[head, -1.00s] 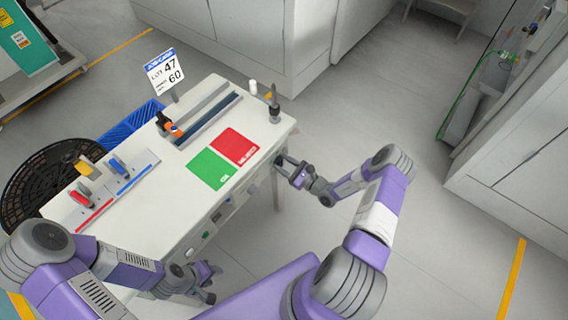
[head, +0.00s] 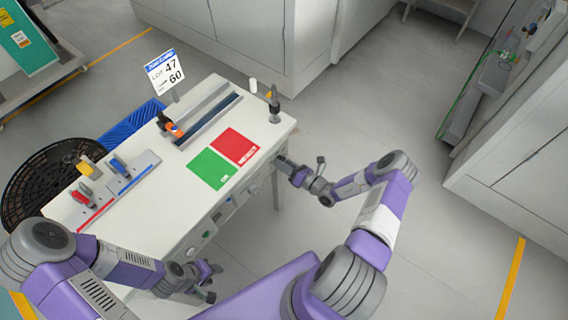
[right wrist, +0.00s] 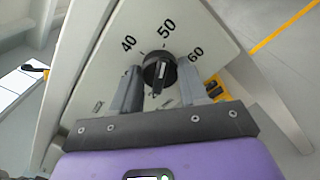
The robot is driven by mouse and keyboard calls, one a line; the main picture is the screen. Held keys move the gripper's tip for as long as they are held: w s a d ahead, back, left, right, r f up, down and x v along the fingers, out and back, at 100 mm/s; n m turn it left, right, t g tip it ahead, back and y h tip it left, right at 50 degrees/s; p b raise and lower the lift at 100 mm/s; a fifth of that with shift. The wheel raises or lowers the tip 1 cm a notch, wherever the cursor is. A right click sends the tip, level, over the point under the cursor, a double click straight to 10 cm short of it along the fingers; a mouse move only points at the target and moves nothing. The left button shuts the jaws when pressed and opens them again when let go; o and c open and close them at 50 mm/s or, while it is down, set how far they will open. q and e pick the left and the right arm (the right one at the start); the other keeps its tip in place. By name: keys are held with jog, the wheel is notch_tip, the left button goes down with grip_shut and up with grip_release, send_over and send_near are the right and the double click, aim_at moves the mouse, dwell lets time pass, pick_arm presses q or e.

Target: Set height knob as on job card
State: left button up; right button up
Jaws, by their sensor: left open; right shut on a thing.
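The height knob (right wrist: 158,72) is black and round, on a pale panel with a scale marked 40, 50 and 60. My right gripper (right wrist: 160,88) has one finger on each side of the knob and is shut on it. Which mark the knob points to I cannot tell for sure. In the head view my right gripper (head: 280,161) is at the table's right front side, and the knob is hidden there. The job card (head: 165,72) stands behind the table and reads LOT 47 and 60. My left gripper (head: 212,283) is open and empty, low in front of the table.
The table (head: 140,215) carries a green and a red mat (head: 236,147), a dark rail (head: 208,119), and red and blue handled fixtures (head: 118,168) at left. A yellow part (right wrist: 215,90) shows right of the knob.

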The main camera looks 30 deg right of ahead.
jog(key=m, duration=1.1)
jog(key=shift+s+m, duration=0.1)
jog(key=shift+m, duration=0.2)
dwell(0.4)
jog(key=o, duration=1.1)
jog(key=shift+c, duration=0.2)
jog(key=v, duration=0.7)
jog(key=shift+s+p, duration=0.25)
jog(key=shift+p, duration=0.1)
